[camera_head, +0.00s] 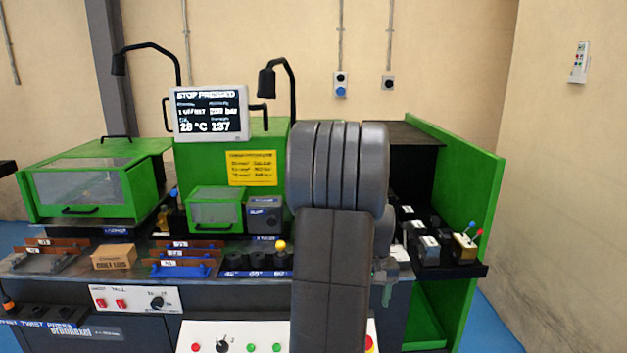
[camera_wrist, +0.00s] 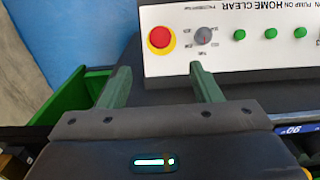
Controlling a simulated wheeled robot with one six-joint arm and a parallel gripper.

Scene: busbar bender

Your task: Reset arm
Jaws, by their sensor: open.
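My arm stands upright in front of the busbar bender in the head view and covers part of its middle. My gripper (camera_wrist: 160,88) shows in the wrist view with its two green-grey fingers apart and nothing between them. It also shows in part at the right of my arm in the head view, its fingers (camera_head: 387,290) pointing down. In the wrist view the white control panel (camera_wrist: 235,40) appears upside down beyond the fingers, with a red button (camera_wrist: 161,39), a selector knob (camera_wrist: 204,36) and green buttons. The fingers appear apart from the red button.
The bender's screen (camera_head: 211,113) reads "STOP PRESSED". A cardboard box (camera_head: 114,258) and bar racks (camera_head: 183,262) lie on the bench at left. Black tooling blocks (camera_head: 428,248) and a small lever box (camera_head: 465,246) stand at right. Blue floor (camera_head: 493,330) is clear at right.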

